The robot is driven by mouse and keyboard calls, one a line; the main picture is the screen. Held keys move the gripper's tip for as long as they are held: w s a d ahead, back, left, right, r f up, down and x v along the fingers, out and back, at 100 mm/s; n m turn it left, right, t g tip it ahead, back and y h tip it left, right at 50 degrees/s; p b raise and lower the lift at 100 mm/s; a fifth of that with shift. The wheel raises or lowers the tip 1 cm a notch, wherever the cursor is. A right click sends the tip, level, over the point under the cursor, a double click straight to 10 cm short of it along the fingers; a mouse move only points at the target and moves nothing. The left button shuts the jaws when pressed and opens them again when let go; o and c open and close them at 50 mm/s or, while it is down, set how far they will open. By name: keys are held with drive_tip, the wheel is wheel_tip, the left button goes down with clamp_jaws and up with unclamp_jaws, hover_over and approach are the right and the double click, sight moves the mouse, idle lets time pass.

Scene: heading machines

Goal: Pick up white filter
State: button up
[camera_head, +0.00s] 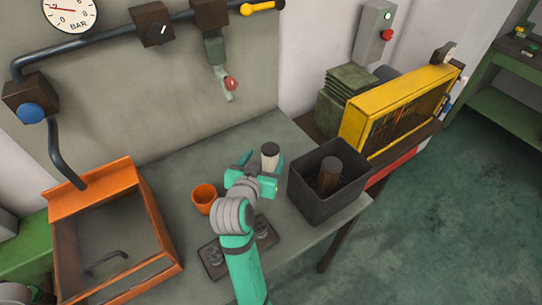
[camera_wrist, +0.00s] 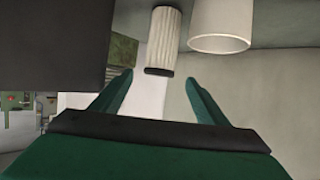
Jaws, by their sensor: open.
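A white pleated cylinder with a dark end cap, which looks like the white filter, shows in the wrist view (camera_wrist: 164,38). It lies just past the fingertips, in line with the gap between them. A plain white cylinder (camera_wrist: 220,25) is to its right. In the head view one pale upright cylinder (camera_head: 270,156) stands on the grey table by my gripper; I cannot tell which of the two it is. My gripper (camera_head: 262,162) is open, with a finger on each side of that cylinder's position. It also shows in the wrist view (camera_wrist: 159,76), empty between the fingers.
A dark bin (camera_head: 308,195) holding a brown cylinder (camera_head: 329,172) stands close on the right. An orange cup (camera_head: 204,198) is to the left. An orange tray (camera_head: 160,230) is farther left. A yellow framed unit (camera_head: 365,122) stands behind right. Pipes run along the wall.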

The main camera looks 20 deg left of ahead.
sight(270, 151)
drive_tip(key=x, duration=0.6)
drive_tip(key=shift+s+d+f, duration=0.15)
drive_tip(key=shift+s+f, duration=0.05)
drive_tip(key=shift+f, duration=0.15)
drive_tip(key=shift+w+f, duration=0.25)
drive_tip(key=shift+w, duration=0.4)
drive_tip(key=shift+c, duration=0.6)
drive_tip(key=c, duration=1.1)
drive_tip(key=shift+o, duration=0.2)
